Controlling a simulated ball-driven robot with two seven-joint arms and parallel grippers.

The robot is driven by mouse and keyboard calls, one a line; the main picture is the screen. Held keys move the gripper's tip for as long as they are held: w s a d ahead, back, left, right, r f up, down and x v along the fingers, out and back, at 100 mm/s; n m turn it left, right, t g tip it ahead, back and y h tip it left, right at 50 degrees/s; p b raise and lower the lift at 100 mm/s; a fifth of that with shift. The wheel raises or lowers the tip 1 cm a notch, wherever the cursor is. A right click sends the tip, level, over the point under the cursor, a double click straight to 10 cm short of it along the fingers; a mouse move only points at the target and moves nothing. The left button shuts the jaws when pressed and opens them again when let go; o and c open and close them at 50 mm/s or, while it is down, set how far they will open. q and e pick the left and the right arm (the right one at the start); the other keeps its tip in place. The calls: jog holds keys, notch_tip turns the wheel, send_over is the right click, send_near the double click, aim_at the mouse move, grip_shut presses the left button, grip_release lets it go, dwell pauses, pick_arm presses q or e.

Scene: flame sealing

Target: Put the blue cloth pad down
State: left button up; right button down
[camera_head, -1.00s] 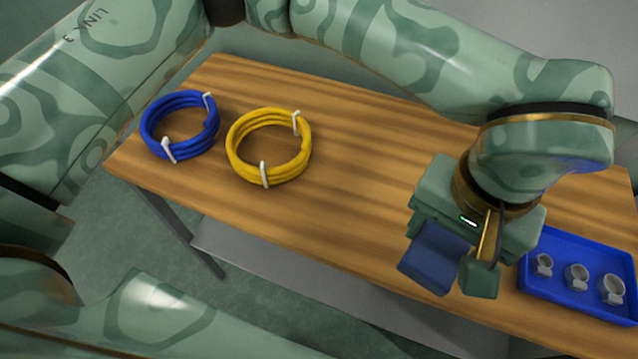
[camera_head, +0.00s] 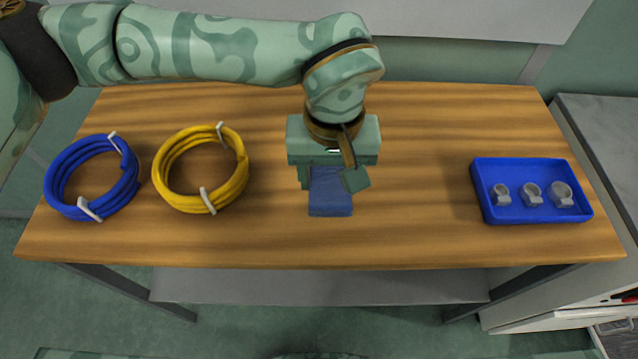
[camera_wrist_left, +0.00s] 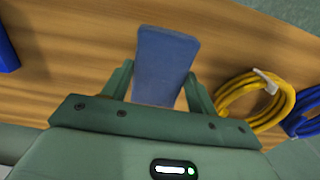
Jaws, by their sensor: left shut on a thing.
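The blue cloth pad (camera_head: 331,198) is a flat dark-blue rectangle. My left gripper (camera_head: 330,182) is shut on it over the middle of the wooden table (camera_head: 420,235). In the left wrist view the pad (camera_wrist_left: 166,58) sticks out between the two green fingers (camera_wrist_left: 160,88) of that gripper. The pad appears over the wood; I cannot tell whether it touches the tabletop. My right gripper is in neither current view.
A blue cable coil (camera_head: 62,180) and a yellow cable coil (camera_head: 165,185) lie at the left of the table. A blue tray (camera_head: 530,216) with three grey clamp-like pieces sits at the right. Bare wood lies between the pad and the tray.

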aim_at(319, 187)
pick_arm(q)
jog(key=shift+w+a+f, duration=0.3)
jog(key=shift+w+f, duration=0.2)
jog(key=shift+f, duration=0.25)
jog(key=f, duration=0.1)
jog(key=f+b, duration=0.1)
jog(key=f, duration=0.1)
jog(key=w+a+f, duration=0.1)
jog(key=f, duration=0.1)
jog(key=shift+w+b, duration=0.1)
jog(key=shift+b, duration=0.25)
jog(key=shift+r, duration=0.1)
pick_arm(e)
jog(key=shift+s+a+f, duration=0.2)
jog(key=shift+f, duration=0.25)
jog(key=shift+s+a+f, duration=0.2)
jog(key=shift+f, duration=0.2)
jog(key=shift+d, duration=0.1)
pick_arm(q)
jog(key=shift+f, duration=0.2)
jog(key=o, duration=0.9)
pick_arm(e)
jog(key=shift+d+f, duration=0.1)
jog(key=shift+d, duration=0.05)
pick_arm(q)
jog(key=shift+r, duration=0.1)
